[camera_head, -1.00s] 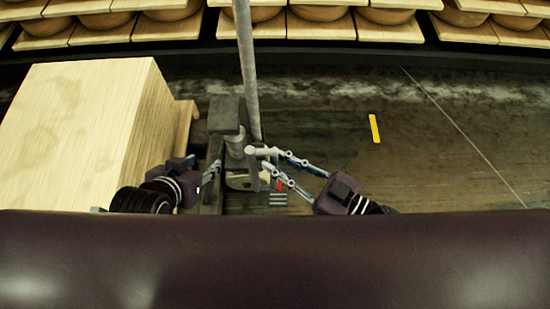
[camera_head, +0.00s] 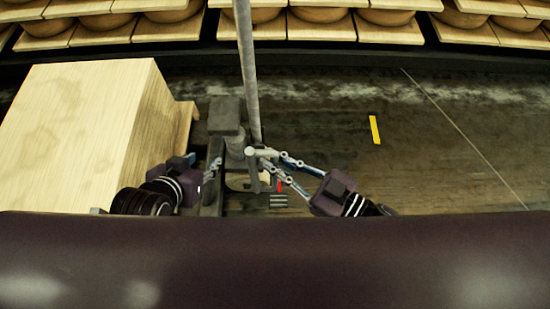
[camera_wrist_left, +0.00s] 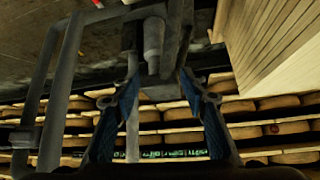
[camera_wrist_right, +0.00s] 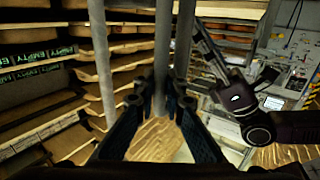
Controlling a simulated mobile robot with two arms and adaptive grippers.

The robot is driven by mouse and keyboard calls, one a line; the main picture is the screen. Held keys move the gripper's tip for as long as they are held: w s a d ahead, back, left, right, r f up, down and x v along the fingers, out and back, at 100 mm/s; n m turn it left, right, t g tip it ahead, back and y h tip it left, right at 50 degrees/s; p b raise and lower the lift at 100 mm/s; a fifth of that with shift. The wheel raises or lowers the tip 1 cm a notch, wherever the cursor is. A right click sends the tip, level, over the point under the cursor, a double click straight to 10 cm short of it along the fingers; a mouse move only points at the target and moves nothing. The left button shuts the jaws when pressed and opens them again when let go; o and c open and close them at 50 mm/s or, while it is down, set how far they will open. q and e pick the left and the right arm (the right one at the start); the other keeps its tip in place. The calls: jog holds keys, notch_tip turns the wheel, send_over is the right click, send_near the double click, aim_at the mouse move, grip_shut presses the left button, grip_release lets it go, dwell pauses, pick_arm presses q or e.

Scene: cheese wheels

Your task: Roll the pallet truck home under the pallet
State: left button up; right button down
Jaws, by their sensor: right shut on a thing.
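The pallet truck (camera_head: 224,116) stands in the middle of the head view as dark grey metal, with a tall grey pole (camera_head: 246,65) rising from it. A large pale wooden load (camera_head: 80,125) stands at its left; a lower wooden ledge (camera_head: 187,118), possibly the pallet, shows at its right side. Any forks are hidden. My left gripper (camera_head: 217,166) is beside the truck's column, its fingers apart around no visible held thing; the truck's frame (camera_wrist_left: 153,45) is seen beyond them. My right gripper (camera_head: 252,160) is shut on a grey bar (camera_wrist_right: 162,45) of the truck's handle.
Shelves of cheese wheels (camera_head: 320,22) line the back. A small red mark (camera_head: 280,186) shows low on the truck.

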aim_at(255, 166)
jog(key=a+p, duration=0.3)
jog(key=a, duration=0.2)
jog(key=shift+a+r, duration=0.1)
jog(key=shift+r, duration=0.05)
jog(key=shift+a+f, duration=0.25)
jog(key=shift+a, duration=0.15)
jog(key=c, duration=2.3)
grip_release()
jog(key=shift+d, duration=0.25)
jog(key=shift+o, duration=0.2)
jog(key=shift+d+r, duration=0.1)
jog(key=shift+d, duration=0.05)
pick_arm(q)
jog(key=s+a+f+g, duration=0.1)
jog(key=s+g, duration=0.1)
jog(key=s, duration=0.3)
jog(key=s+a+f+g+y, duration=0.1)
jog(key=s+a+g, duration=0.1)
jog(key=s, duration=0.3)
jog(key=shift+f+g, duration=0.2)
jog(key=shift+g, duration=0.1)
pick_arm(e)
jog(key=shift+s, duration=0.1)
jog(key=v, duration=1.2)
